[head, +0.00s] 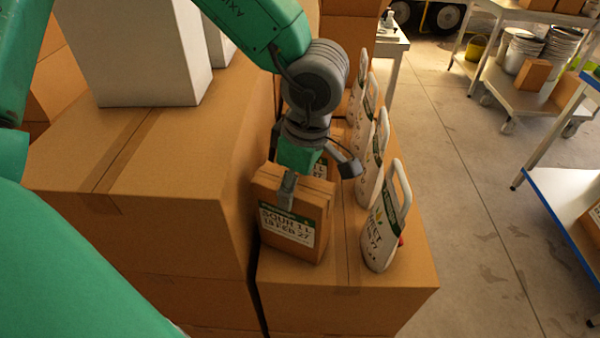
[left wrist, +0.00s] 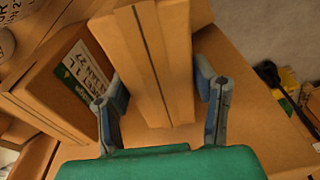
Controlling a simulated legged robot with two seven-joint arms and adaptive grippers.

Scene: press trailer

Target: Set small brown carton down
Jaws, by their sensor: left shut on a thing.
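The small brown carton (head: 281,258) is upright over the right-hand large box's top in the head view, its white and green label facing me. My left gripper (head: 318,178) is over it, one finger on its near face and the other behind. In the left wrist view the carton (left wrist: 150,55) is between the two fingers of my left gripper (left wrist: 163,95), which is shut on it. Whether its base touches the box is hard to tell. A second labelled carton (left wrist: 82,78) is just beside the far finger. My right gripper is not in view.
Several white handled bags (head: 378,232) stand in a row right of the carton. The right-hand large box (head: 385,287) has bare top in front. A taller large box (head: 160,165) on the left carries a white box (head: 135,55). Shelves (head: 560,175) stand across the floor.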

